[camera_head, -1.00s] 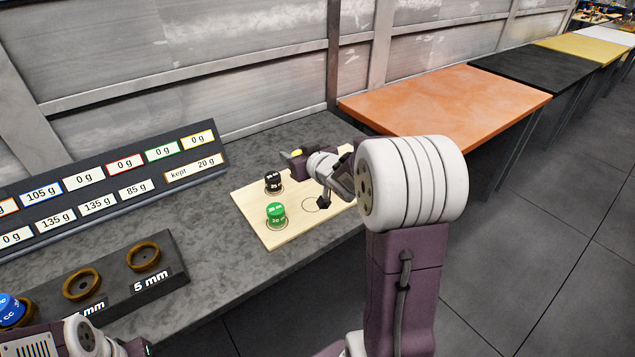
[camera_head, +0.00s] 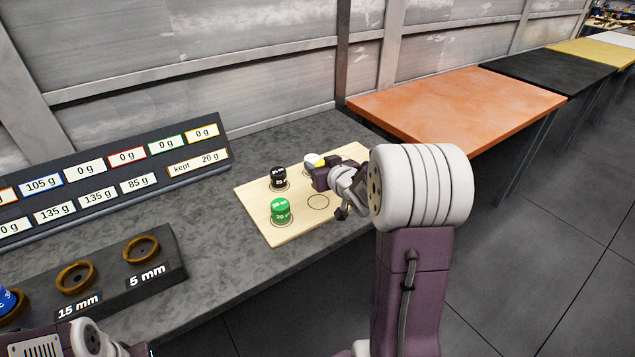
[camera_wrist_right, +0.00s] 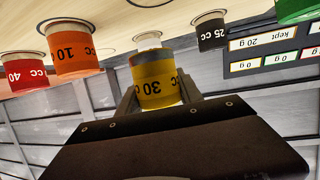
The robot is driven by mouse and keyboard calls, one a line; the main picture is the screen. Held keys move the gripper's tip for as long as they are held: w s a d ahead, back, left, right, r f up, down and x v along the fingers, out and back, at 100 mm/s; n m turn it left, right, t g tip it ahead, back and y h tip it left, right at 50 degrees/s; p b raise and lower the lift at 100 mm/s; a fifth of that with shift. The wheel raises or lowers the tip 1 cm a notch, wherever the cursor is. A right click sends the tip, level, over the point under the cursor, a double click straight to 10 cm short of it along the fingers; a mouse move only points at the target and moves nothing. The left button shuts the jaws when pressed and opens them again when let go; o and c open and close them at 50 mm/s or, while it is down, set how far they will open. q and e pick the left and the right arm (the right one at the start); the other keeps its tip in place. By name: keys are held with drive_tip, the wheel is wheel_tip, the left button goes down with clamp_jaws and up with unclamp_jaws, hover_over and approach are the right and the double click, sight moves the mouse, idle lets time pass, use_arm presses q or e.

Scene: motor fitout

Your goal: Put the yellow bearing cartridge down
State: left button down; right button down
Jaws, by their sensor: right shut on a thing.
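The yellow bearing cartridge (camera_wrist_right: 157,84), marked 30, is between the fingers of my right gripper (camera_wrist_right: 158,92). A pale grey end or object shows just past it; I cannot tell which. In the head view, a bit of yellow (camera_head: 319,162) shows at my right gripper (camera_head: 325,174), over the back of the pale wooden board (camera_head: 268,232). I cannot tell whether the cartridge touches the board. The black 25 cc cartridge (camera_head: 278,177) and green cartridge (camera_head: 280,209) stand on the board, left of the gripper. My left gripper is not visible.
Orange 10 (camera_wrist_right: 72,48) and red 40 (camera_wrist_right: 22,74) cartridges stand near the yellow one in the wrist view. An empty marked circle (camera_head: 318,202) lies near the board's front. A weight panel (camera_head: 110,180) and dark ring holder (camera_head: 110,280) stand left.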

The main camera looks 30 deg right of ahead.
drive_tip(key=shift+x, duration=1.15)
wheel_tip(320, 180, down, 4)
drive_tip(key=shift+f+b, duration=0.2)
drive_tip(key=shift+b, duration=0.75)
drive_tip(key=shift+r, duration=0.1)
drive_tip(key=c, duration=0.8)
unclamp_jaws()
drive_tip(key=shift+s, duration=0.1)
